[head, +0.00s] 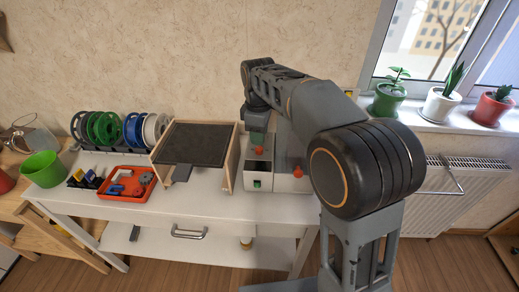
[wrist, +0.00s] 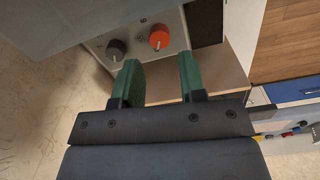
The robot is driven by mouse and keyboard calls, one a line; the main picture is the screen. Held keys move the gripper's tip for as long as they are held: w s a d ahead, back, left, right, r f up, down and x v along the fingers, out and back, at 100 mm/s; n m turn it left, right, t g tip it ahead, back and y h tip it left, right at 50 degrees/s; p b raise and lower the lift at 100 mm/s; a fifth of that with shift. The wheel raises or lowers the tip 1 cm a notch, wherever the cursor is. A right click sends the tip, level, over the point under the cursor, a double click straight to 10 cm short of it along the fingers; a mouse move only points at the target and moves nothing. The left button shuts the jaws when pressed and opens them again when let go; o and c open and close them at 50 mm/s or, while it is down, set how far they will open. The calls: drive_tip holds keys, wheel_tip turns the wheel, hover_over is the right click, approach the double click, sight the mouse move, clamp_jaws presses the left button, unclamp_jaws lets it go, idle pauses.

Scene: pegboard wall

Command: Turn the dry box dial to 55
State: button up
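In the wrist view a pale panel (wrist: 182,32) carries an orange dial (wrist: 158,38) and a dark grey dial (wrist: 117,48), each with a light pointer. Any scale marks or numbers are too small to read. My gripper (wrist: 159,68) is open, its two green fingers apart and empty, just short of the panel. The dials lie beyond the fingertips, with the dark one off to the left. In the head view a white unit with orange knobs (head: 297,172) stands at the table's right end, partly hidden by my arm. I cannot tell which dial belongs to the dry box.
A wooden-sided box with a dark top (head: 196,143) stands left of the white unit. Filament spools (head: 104,129), an orange tray (head: 126,184) and a green cup (head: 43,169) are further left. Potted plants (head: 441,105) line the windowsill above a radiator (head: 463,180).

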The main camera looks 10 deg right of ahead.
sight(259, 148)
drive_tip(key=shift+f+b, duration=0.4)
drive_tip(key=shift+f, duration=2.3)
drive_tip(key=shift+c, duration=0.2)
